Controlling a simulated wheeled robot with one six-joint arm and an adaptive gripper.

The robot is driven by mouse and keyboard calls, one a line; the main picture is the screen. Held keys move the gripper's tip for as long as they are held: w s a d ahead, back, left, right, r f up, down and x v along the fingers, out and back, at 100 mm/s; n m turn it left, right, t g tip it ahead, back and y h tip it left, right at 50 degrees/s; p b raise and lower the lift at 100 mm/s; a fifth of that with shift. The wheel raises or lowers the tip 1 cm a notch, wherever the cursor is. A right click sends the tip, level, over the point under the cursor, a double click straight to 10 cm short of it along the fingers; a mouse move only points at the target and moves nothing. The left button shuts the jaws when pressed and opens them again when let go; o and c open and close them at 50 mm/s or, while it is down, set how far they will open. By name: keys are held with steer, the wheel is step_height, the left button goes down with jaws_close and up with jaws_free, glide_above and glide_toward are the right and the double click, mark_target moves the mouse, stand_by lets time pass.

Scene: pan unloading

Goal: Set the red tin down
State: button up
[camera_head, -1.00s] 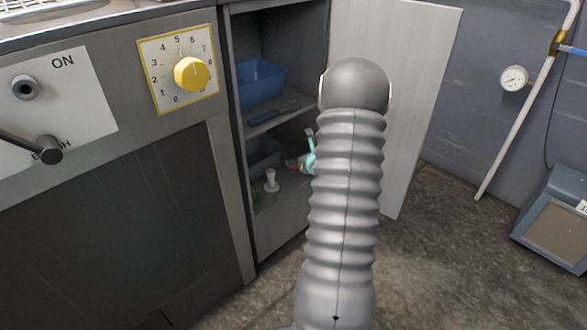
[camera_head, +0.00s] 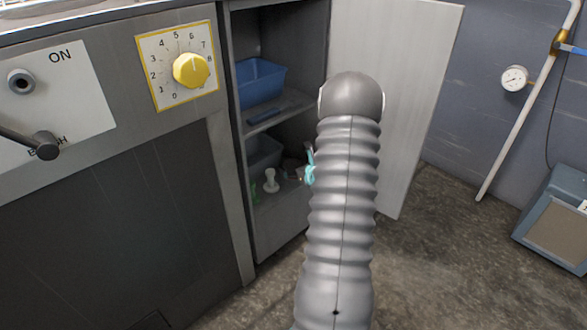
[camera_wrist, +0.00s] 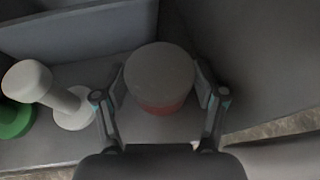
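The red tin (camera_wrist: 160,88) has a grey round lid and a red side. In the wrist view it sits between the two fingers of my gripper (camera_wrist: 160,103), whose pads press against its left and right sides. In the head view the teal finger parts of my gripper (camera_head: 310,170) show beside my arm, inside the lower part of the open cabinet (camera_head: 280,228). The tin is mostly hidden there. Whether its base touches the cabinet floor cannot be told.
A white spool-shaped piece (camera_wrist: 55,95) stands left of the tin, with a green piece (camera_wrist: 14,118) beyond it. A blue-grey bin (camera_head: 263,153) is behind them. A blue bin (camera_head: 261,82) stands on the shelf above. The open door (camera_head: 395,100) is at the right.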

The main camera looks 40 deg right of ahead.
steer(key=shift+o, duration=0.4)
steer(key=shift+r, duration=0.15)
steer(key=shift+s+r, duration=0.15)
steer(key=shift+s, duration=0.1)
steer(key=d+p+v, duration=0.1)
steer(key=v, duration=1)
steer(key=shift+s+a, duration=0.25)
steer(key=shift+a, duration=0.25)
